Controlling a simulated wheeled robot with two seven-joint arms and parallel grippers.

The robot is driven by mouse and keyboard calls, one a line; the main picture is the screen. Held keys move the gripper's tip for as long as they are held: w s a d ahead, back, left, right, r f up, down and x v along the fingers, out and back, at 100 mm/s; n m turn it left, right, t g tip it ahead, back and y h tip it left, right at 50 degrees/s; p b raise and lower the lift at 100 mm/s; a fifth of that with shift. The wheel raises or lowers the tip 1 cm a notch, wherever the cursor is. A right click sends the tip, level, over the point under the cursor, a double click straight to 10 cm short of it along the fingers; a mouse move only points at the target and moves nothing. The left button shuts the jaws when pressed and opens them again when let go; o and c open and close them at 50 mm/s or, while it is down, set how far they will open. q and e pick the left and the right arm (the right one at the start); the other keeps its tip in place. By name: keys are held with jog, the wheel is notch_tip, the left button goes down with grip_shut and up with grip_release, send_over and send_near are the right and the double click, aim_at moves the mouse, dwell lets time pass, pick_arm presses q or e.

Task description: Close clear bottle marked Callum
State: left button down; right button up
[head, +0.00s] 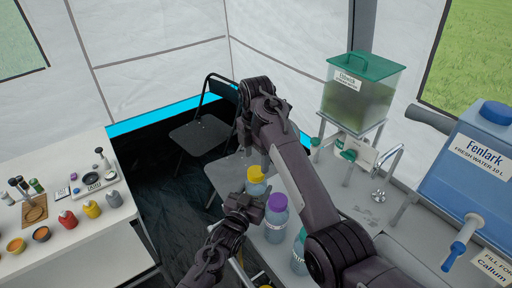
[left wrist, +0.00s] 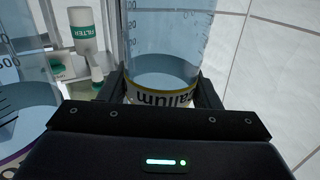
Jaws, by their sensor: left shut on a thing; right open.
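The clear bottle marked Callum (left wrist: 165,60) stands upright between my left gripper's fingers in the left wrist view, its label low on the body. It appears to be the yellow-topped bottle (head: 256,187) in the head view. My left gripper (head: 243,207) is shut on this bottle from the left. Its yellow lid (head: 256,173) shows on top; whether it is fully seated cannot be told. My right gripper (head: 246,148) is open above the lid, its fingers mostly hidden by my arm.
A purple-capped bottle (head: 277,214) and a green-capped bottle (head: 299,250) stand close on the right. A green-lidded tank (head: 358,98) and a blue Fenlark water container (head: 470,170) stand farther right. A white counter (head: 95,225) with small items is at left.

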aim_at(256, 171)
jog(key=shift+f, duration=2.25)
jog(key=c, duration=1)
jog(key=m, duration=0.8)
jog(key=shift+m, duration=0.3)
jog(key=m, duration=0.4)
jog(key=shift+m, duration=0.3)
jog(key=m, duration=0.3)
